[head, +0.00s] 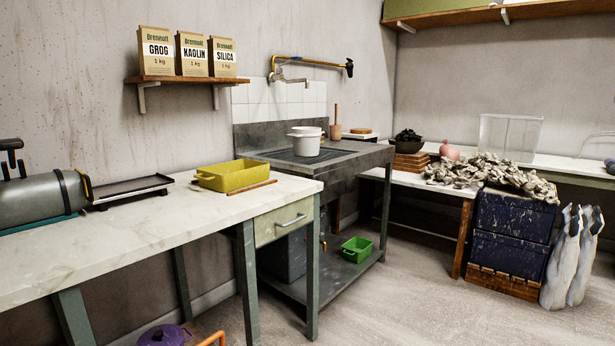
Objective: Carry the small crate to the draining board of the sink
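A small green crate (357,256) sits upright on the low shelf under the sink, near its right end. A larger yellow crate (233,181) sits on the white worktop left of the sink. The grey sink unit (352,163) stands against the back wall. Its ribbed draining board (290,158) is on the left part of the top, and a white bucket (306,143) stands there. Neither of my grippers is in view.
The marble-topped table (130,219) fills the left, with a grey cylindrical machine (35,198) and a dark tray (130,188) on it. A purple lidded pot (165,337) is on the floor below. The floor (400,300) before the sink is clear.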

